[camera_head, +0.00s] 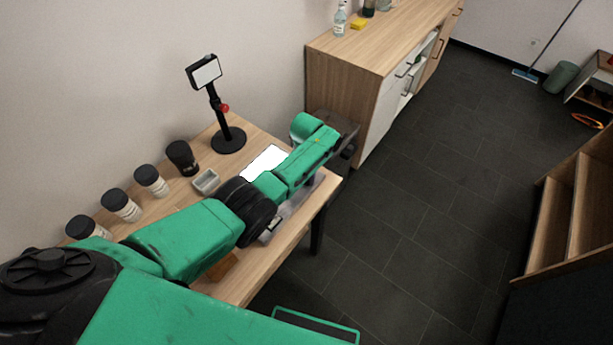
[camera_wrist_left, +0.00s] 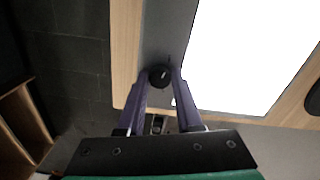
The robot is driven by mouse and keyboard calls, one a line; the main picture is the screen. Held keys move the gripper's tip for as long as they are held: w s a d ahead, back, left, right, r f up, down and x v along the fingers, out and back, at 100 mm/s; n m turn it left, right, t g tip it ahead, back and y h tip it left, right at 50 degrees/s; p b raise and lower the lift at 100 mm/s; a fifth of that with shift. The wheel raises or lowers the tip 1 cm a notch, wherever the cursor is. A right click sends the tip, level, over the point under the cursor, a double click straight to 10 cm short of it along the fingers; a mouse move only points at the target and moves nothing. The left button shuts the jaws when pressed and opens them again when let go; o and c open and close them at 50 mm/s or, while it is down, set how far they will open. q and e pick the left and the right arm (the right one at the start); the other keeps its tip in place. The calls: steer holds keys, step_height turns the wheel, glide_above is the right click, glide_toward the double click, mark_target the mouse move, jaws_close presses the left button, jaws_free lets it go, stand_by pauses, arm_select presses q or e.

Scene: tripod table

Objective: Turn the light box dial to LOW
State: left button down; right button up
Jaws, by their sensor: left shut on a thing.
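The light box shows a bright white panel (camera_head: 264,162) on the wooden table, partly covered by my left arm in the head view. In the left wrist view its lit panel (camera_wrist_left: 245,50) fills the upper right, with a grey border (camera_wrist_left: 168,28) beside it. The round black dial (camera_wrist_left: 159,75) sits on that border and has a small light mark near its right side. My left gripper (camera_wrist_left: 161,84) is shut on the dial, one purple finger on each side. No dial lettering can be read. In the head view my arm hides the dial. My right gripper is out of view.
A phone-like screen on a black stand (camera_head: 228,139) stands at the table's back. Several lidded cups (camera_head: 151,181) and a small grey tray (camera_head: 206,181) line the table's wall side. A wooden cabinet (camera_head: 345,85) stands beyond the table.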

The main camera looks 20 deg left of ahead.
arm_select(q)
steer(key=shift+w+r, duration=0.2)
steer(key=shift+w, duration=0.05)
steer(key=c, duration=0.6)
jaws_free()
steer(key=shift+s+f, duration=0.1)
steer(key=shift+s, duration=0.05)
steer(key=shift+r+p, duration=0.3)
steer(key=shift+r, duration=0.2)
step_height(320, 180, up, 6)
steer(key=shift+f+p, duration=0.1)
steer(key=shift+p, duration=0.65)
step_height(320, 180, up, 8)
steer(key=shift+f+b, duration=0.1)
steer(key=shift+b, duration=0.35)
